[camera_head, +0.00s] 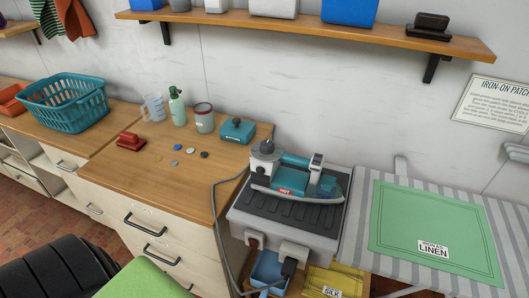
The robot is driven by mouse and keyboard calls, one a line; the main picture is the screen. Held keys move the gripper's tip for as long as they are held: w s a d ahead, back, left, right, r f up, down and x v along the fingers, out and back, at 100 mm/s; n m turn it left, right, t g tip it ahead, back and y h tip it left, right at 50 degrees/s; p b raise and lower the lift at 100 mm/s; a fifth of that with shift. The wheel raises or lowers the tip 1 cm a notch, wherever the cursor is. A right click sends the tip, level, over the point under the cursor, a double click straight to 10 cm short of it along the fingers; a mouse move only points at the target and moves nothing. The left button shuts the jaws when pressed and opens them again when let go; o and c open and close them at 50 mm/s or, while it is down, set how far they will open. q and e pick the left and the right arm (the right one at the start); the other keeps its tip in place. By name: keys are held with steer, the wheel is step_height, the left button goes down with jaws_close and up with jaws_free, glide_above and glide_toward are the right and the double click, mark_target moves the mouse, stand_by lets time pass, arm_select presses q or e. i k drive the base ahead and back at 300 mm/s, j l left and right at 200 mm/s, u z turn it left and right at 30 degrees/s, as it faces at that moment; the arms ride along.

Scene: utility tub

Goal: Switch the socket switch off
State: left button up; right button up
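A grey iron-rest unit (285,222) stands at the front right of the counter, with a teal and grey iron (290,178) lying on its ribbed top. A red label on the iron reads "HOT". On the unit's front face, a white socket block (294,249) has a black plug (289,267) at it. A small dark red piece in a pale housing (252,241) sits left of it; I cannot tell whether it is the switch or its position. A grey cord (215,220) loops down the unit's left side. Neither of my grippers is in view.
A striped ironing board (485,197) with a green cloth lies on the right. A blue bin (268,268) and a yellow packet (340,280) sit below the unit. Bottles, a tin (204,118) and a teal box (237,131) stand at the counter's back. A shelf (300,28) hangs above.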

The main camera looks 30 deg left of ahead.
mark_target(253, 243)
steer(key=u, duration=1.15)
